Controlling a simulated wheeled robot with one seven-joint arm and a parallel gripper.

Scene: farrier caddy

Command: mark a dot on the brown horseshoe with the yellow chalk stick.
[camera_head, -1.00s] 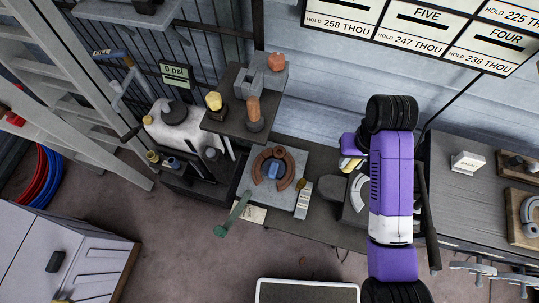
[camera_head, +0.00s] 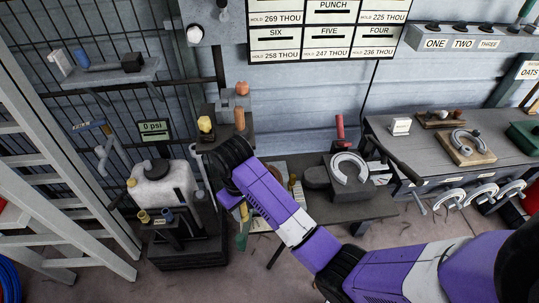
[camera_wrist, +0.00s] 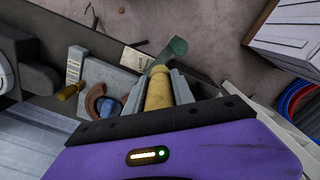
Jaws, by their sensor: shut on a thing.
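My gripper (camera_wrist: 158,84) is shut on the yellow chalk stick (camera_wrist: 158,96), which lies between the two grey fingers in the wrist view. The brown horseshoe (camera_wrist: 94,100) is partly visible to the left of the fingers in the wrist view, beside a blue object (camera_wrist: 110,108) on a grey slab (camera_wrist: 100,72). The chalk appears apart from the horseshoe; the height between them I cannot tell.
A green tool (camera_wrist: 174,48) sticks out beyond the chalk in the wrist view. A gold cylinder (camera_wrist: 70,91) stands left of the horseshoe. In the head view, a dark stand with a yellow piece (camera_head: 205,124) is close to my wrist. A pale horseshoe (camera_head: 349,168) lies right.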

